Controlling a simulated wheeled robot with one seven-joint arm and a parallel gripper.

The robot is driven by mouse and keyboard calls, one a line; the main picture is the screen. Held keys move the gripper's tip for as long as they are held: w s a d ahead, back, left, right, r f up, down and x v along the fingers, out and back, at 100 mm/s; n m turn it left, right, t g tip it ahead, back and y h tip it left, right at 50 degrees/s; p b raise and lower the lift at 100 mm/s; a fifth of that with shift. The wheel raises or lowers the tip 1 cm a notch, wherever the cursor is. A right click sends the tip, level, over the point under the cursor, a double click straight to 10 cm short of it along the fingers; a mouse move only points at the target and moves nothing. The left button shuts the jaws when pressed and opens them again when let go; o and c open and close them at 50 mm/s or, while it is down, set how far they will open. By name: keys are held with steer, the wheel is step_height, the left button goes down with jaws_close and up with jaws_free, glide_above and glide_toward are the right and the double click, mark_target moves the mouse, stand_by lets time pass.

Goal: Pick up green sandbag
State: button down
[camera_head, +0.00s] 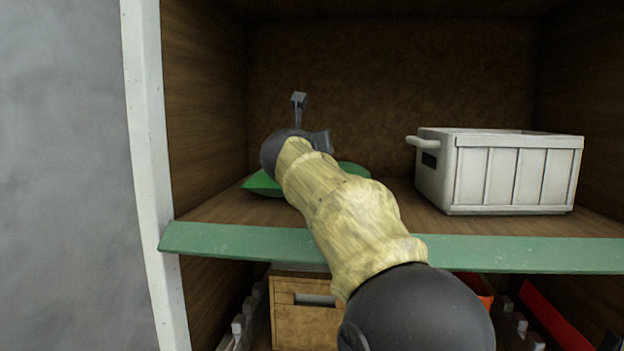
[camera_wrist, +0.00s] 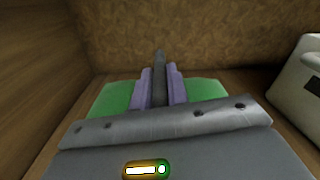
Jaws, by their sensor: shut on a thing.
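The green sandbag (camera_head: 262,185) lies on the upper wooden shelf, left of the middle. My arm hides much of it in the head view. In the wrist view its green sides (camera_wrist: 114,98) show to the left and right of my gripper (camera_wrist: 160,88). The two purple-grey fingers are closed on a dark grey upright strip, which looks like the sandbag's strap (camera_wrist: 159,66). The sandbag appears to rest on the shelf; any gap under it cannot be seen.
A white crate (camera_head: 515,178) with a handle stands to the right on the same shelf. The shelf has a green front edge (camera_head: 240,240) and a wooden left wall (camera_head: 205,110). A wooden box (camera_head: 305,325) sits on the level below.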

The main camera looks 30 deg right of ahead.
steer(key=shift+r, duration=0.25)
